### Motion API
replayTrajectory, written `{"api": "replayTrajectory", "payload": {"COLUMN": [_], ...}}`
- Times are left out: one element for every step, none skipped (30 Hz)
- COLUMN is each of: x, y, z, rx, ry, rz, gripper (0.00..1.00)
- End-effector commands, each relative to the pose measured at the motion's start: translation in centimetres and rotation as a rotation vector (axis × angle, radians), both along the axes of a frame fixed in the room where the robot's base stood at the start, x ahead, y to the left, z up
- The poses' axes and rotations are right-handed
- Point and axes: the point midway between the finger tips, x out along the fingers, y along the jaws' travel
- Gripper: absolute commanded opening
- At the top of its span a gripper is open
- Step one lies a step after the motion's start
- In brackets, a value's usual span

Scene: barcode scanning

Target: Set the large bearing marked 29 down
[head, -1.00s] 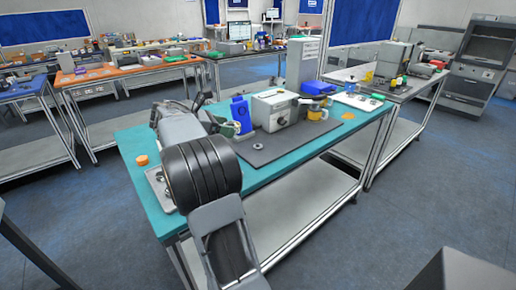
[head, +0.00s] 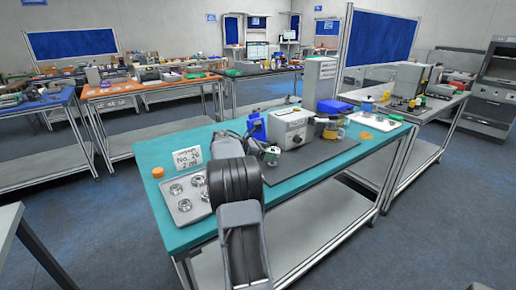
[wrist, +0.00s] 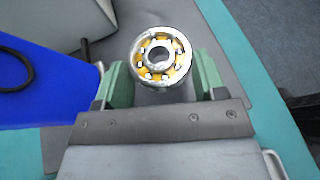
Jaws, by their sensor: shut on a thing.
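A large bearing (wrist: 160,57) with a silver ring and a yellow cage sits between the green fingertips of my gripper (wrist: 160,82) in the wrist view. The gripper is shut on it, and the bearing's open face points up at the camera. No marking can be read on it. In the head view, my gripper (head: 271,155) is over the dark grey mat (head: 312,158), just in front of the grey boxy machine (head: 292,127). My arm hides part of the mat. Whether the bearing touches the mat cannot be told.
A tray (head: 185,215) with several bearings lies at the left of the teal table (head: 195,238), beside a "No. 26" sign (head: 187,165) and an orange cap (head: 158,172). A blue device (head: 256,126) stands behind the gripper.

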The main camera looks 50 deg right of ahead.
Motion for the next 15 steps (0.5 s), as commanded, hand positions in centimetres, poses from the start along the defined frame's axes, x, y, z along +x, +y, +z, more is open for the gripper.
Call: {"api": "replayTrajectory", "payload": {"x": [-0.1,-0.1,0.0,-0.1,-0.1,-0.1,-0.1,-0.1,-0.1,-0.1,-0.1,-0.1,-0.1,-0.1,-0.1], "y": [-0.4,-0.5,-0.6,-0.6,-0.7,-0.8,-0.8,-0.8,-0.9,-0.9,-0.9,-0.9,-1.0,-1.0,-1.0], "z": [-0.7,-1.1,-1.6,-1.9,-2.2,-2.6,-2.8,-3.0,-3.3,-3.4,-3.5,-3.6,-3.6,-3.7,-3.7], "rx": [0.001,0.001,0.0,0.0,-0.001,-0.001,-0.001,-0.001,-0.001,-0.001,-0.002,-0.001,-0.001,-0.001,-0.001], "ry": [0.003,0.004,0.002,0.002,0.003,0.002,0.002,0.002,0.002,0.002,0.001,0.0,0.0,0.0,0.0], "rz": [-0.001,-0.001,-0.001,0.0,0.001,-0.001,-0.001,-0.001,0.0,0.0,0.0,0.0,0.0,0.0,0.0], "gripper": [0.32,0.32,0.32,0.32,0.32,0.32,0.32,0.32,0.32,0.32,0.32,0.32,0.32,0.32,0.32]}}
